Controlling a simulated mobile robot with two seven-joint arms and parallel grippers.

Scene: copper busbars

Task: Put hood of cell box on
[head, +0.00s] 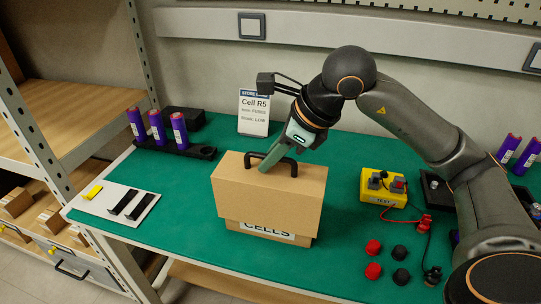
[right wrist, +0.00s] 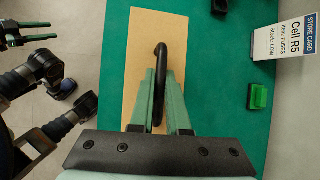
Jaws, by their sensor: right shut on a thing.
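The hood (head: 265,187) is a tan cardboard cover with a black arched handle (head: 291,166) on top. It sits over the upper part of the cell box (head: 308,240), whose lower strip and partly covered "CELLS" label show below the hood's edge. Whether the hood is fully seated is hard to tell. My right gripper (head: 270,165) is shut on the handle from above. In the right wrist view its green fingers (right wrist: 158,100) flank the handle, over the hood's top (right wrist: 140,50). My left gripper (right wrist: 38,31) shows at that view's left edge, fingers apart and empty.
A store card (head: 254,112) stands behind the hood. Purple cells (head: 158,126) stand in a black holder at left, near a white plate (head: 115,203) with small parts. A yellow tester (head: 383,187) and red and black caps (head: 373,247) lie to the right. A green block (right wrist: 258,96) lies near the card.

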